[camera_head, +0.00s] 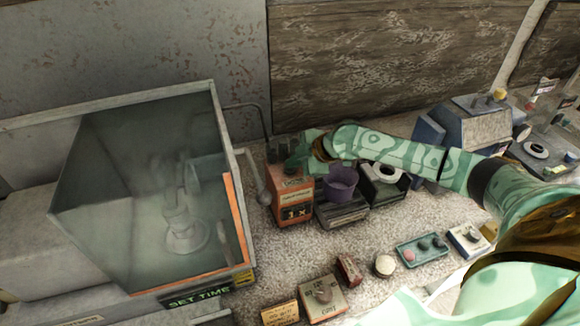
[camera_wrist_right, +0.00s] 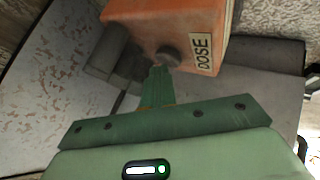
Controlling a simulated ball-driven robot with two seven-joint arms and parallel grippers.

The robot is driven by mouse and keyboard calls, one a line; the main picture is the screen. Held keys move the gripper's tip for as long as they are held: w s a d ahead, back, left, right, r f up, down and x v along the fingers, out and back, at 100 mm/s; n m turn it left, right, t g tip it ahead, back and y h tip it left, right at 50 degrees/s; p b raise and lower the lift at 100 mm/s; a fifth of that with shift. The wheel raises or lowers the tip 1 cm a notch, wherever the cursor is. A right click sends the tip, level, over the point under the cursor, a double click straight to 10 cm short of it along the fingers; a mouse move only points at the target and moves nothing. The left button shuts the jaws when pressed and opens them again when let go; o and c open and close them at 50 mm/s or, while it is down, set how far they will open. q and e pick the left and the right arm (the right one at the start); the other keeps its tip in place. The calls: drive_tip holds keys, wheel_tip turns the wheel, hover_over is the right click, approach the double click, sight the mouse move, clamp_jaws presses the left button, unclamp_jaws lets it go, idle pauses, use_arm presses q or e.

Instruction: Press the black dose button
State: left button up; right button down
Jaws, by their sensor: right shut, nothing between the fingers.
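An orange box-shaped dispenser (camera_head: 291,205) stands right of the glass-fronted cabinet in the head view. In the right wrist view the dispenser (camera_wrist_right: 165,18) carries a white DOSE label (camera_wrist_right: 205,55). The dark round dose button (camera_wrist_right: 169,56) sits beside that label. My right gripper (camera_wrist_right: 160,72) is shut and empty, its green fingertips right at the button's near edge; I cannot tell whether they touch it. In the head view the right gripper (camera_head: 297,160) is over the dispenser's top, and the button is hidden there. My left gripper is not in view.
A purple cup (camera_head: 341,182) stands on a dark unit just right of the dispenser, below my right arm. The cabinet (camera_head: 150,190) with a SET TIME label is at left. Small boxes and a teal tray (camera_head: 422,250) lie in front. A wall is behind.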

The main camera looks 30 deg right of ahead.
sight(294, 170)
drive_tip(key=shift+r+p, duration=0.55)
drive_tip(key=shift+r, duration=0.2)
wheel_tip(294, 170, up, 5)
drive_tip(key=p, duration=0.4)
drive_tip(key=shift+r+p, duration=0.1)
drive_tip(key=shift+p, duration=0.25)
idle(0.3)
